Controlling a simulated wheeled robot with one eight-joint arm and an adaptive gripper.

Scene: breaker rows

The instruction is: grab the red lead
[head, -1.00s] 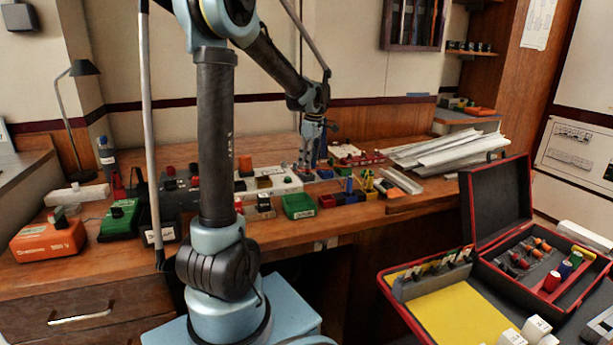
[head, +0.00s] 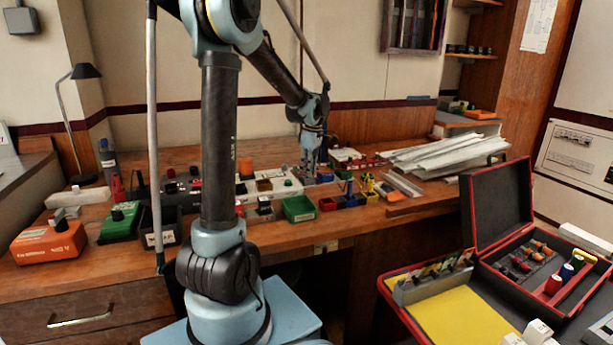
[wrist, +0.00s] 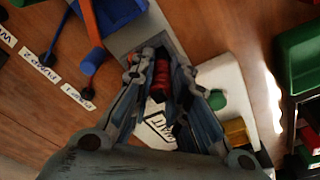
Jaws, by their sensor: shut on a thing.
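My gripper (wrist: 161,85) points down over the bench, and its two fingers are closed on a red ribbed piece, the red lead (wrist: 160,76). The lead sits between the fingertips, above a white block (wrist: 222,78) with a printed label. Its lower end is hidden by the fingers. In the head view my gripper (head: 309,172) is low over the middle of the bench, and the lead cannot be made out there.
An open red-edged case (head: 500,203) is at the right.

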